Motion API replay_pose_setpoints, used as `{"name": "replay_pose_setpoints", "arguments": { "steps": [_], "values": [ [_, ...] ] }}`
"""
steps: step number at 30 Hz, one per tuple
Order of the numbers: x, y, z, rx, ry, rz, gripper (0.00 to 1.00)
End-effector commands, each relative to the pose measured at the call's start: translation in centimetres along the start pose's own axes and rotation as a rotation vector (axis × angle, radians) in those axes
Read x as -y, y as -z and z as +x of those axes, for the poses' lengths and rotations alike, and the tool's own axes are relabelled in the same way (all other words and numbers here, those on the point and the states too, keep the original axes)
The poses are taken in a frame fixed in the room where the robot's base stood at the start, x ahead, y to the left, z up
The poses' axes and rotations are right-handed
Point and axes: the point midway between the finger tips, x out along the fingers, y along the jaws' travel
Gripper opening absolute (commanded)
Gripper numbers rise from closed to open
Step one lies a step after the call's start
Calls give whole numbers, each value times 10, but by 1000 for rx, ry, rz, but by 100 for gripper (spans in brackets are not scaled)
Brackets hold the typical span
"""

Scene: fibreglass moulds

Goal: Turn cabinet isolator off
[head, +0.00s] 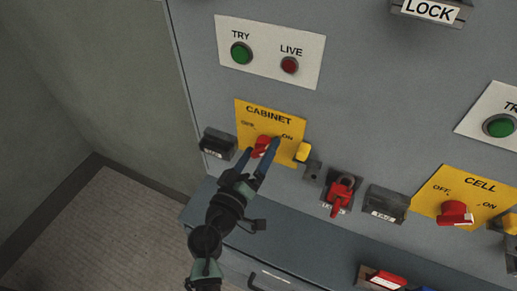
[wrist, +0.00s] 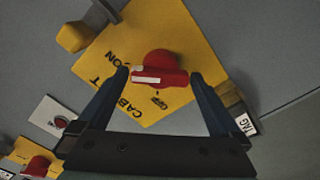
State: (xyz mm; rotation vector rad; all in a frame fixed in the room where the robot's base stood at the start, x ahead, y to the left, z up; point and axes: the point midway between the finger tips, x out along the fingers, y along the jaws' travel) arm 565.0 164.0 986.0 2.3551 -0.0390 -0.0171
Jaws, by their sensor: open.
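The cabinet isolator is a red knob (head: 260,149) on a yellow plate (head: 247,108) marked CABINET, with OFF at left and ON at right. In the wrist view the knob (wrist: 160,64) has a red bar handle with a white stripe towards the ON side. My gripper (head: 261,147) is open in front of the plate, its blue fingers on either side of the knob. In the wrist view my gripper (wrist: 158,74) has the bar between its fingertips, with small gaps visible. Contact at the finger on the tag side is hard to judge.
A yellow block (head: 303,152) is at the plate's right edge, and a black tag holder (head: 217,142) at its left. A red lock (head: 340,194) hangs further right. The CELL isolator (head: 455,213) is far right. A grey ledge (head: 290,226) runs below.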

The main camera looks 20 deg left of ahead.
Motion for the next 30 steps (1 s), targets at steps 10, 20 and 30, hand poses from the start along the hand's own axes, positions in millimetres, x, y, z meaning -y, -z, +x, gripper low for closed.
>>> {"name": "replay_pose_setpoints", "arguments": {
  "steps": [10,20,30],
  "values": [
    [0,0,1,0,-1,1,87],
    [0,0,1,0,-1,1,28],
    [0,0,1,0,-1,-45,25]
  ]
}}
